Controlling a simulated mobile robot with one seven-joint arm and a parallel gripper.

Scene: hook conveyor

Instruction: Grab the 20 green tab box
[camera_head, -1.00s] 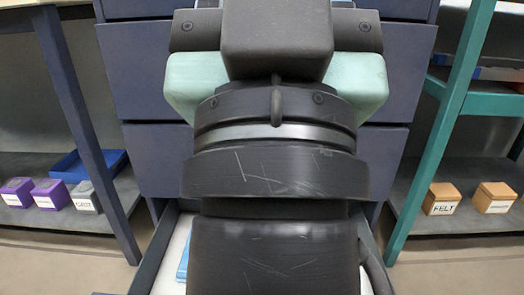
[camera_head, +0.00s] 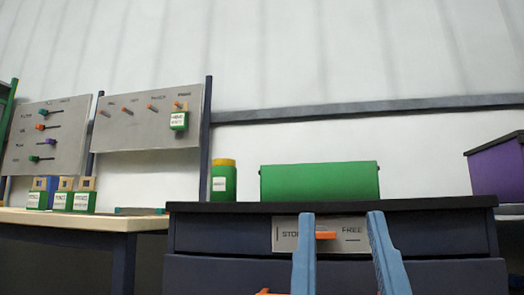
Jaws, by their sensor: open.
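Another small green box (camera_head: 179,121) hangs from a hook on the right-hand grey panel. A large plain green box (camera_head: 320,182) sits on the dark cabinet top. The number 20 is not readable on any of them. Two blue fingers of my gripper (camera_head: 341,216) reach up from the bottom edge, apart and with nothing between them. They appear in front of the cabinet's switch plate, well to the right of the small boxes.
A green jar with a yellow lid (camera_head: 224,181) stands beside the large green box. The switch plate (camera_head: 350,245) reads like STOP and FREE, with an orange lever. A purple box (camera_head: 497,166) is at the right. Grey panels (camera_head: 47,135) with pegs stand behind the table.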

